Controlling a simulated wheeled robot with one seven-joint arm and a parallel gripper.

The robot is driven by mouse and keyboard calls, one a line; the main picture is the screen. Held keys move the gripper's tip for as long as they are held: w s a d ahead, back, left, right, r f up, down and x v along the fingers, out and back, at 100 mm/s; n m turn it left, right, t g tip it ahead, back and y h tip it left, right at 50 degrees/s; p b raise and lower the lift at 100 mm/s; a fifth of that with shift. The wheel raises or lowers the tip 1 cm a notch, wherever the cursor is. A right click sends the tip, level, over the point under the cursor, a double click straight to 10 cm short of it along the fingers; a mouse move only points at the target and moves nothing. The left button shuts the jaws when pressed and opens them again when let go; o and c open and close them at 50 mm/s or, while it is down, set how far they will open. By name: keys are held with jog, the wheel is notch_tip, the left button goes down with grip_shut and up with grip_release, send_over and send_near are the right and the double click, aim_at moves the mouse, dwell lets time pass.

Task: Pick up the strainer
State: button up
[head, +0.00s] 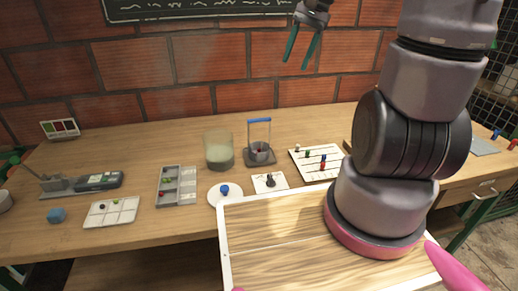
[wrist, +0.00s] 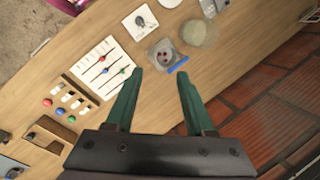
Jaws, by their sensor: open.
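What looks like the strainer (head: 258,153) is a small grey basket with dark red bits inside and a tall wire handle with a blue bar on top. It stands upright on a grey square base on the table. In the wrist view the strainer (wrist: 163,54) lies just beyond the fingertips, its blue bar near the right finger. My gripper (head: 297,63) is open and empty, high above the table in front of the brick wall. Its two green fingers point down in the head view. In the wrist view my gripper (wrist: 160,76) shows both fingers spread, touching nothing.
A beaker of cloudy greenish liquid (head: 219,152) stands close left of the strainer. A white board with coloured pegs (head: 316,162) is to its right. A white card with a dark knob (head: 270,182) and a white disc (head: 225,194) lie in front. The brick wall (head: 180,60) rises behind.

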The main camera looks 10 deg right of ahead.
jog(key=w+d+f+m+g+y, duration=0.1)
jog(key=w+f+m+g+y, duration=0.2)
jog(key=f, duration=0.5)
jog(key=w+d+f+m+g+y, duration=0.1)
jog(key=w+f+y, duration=0.25)
jog(key=f, duration=0.35)
jog(key=m+t+y, duration=0.3)
jog(key=m+y, duration=0.3)
jog(key=y, duration=0.2)
send_near(249, 122)
jog(key=a, duration=0.6)
jog(key=shift+w+a+f, duration=0.15)
jog(key=shift+w+f, duration=0.1)
jog(key=shift+w, duration=0.1)
grip_shut()
